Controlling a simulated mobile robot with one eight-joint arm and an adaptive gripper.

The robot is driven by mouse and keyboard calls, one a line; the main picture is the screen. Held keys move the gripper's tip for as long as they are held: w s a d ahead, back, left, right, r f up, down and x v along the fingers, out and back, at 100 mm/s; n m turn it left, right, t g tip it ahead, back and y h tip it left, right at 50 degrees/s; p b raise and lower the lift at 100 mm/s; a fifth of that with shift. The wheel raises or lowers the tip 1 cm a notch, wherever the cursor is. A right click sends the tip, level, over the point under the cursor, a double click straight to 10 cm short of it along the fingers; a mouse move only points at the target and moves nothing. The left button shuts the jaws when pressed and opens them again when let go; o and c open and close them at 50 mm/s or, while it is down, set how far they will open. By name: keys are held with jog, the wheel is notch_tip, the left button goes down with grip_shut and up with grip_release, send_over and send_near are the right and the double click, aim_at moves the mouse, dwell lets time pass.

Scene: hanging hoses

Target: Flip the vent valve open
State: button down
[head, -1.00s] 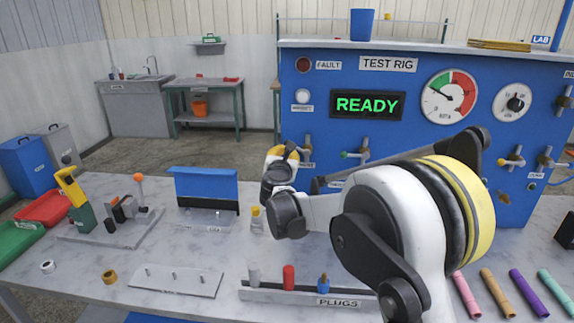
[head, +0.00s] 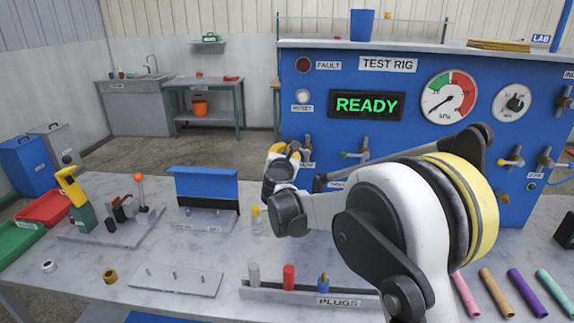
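My gripper (head: 290,152) is at the left end of the blue test rig panel (head: 440,185), in front of or right beside a grey valve fitting (head: 308,141) with a small label under it. The label is too small to read, so I cannot be sure this is the vent valve. My wrist hides part of the gripper, and its fingertips are not clear, nor is any contact with the valve. A second valve with a green-tipped handle (head: 354,154) is to the right. The pressure gauge (head: 449,96) needle points to the lower left.
The display (head: 366,105) reads READY. Several coloured hoses (head: 495,292) lie at right. My arm blocks the middle of the panel's lower part.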

jog(key=shift+d+r+m+p, duration=0.35)
jog(key=shift+r+m, duration=0.2)
jog(key=shift+m, duration=0.35)
jog(key=shift+d+r+m+p, duration=0.2)
jog(key=shift+r+m+p, duration=0.25)
jog(key=shift+m, duration=0.45)
dwell(1.3)
jog(key=shift+d+r+m+y+p, duration=0.2)
jog(key=shift+d+r+m, duration=0.25)
jog(key=shift+m, duration=0.45)
jog(key=shift+d+r+m+y+p, duration=0.2)
jog(key=shift+d+r+m, duration=0.2)
jog(key=shift+m, duration=0.5)
dwell(2.9)
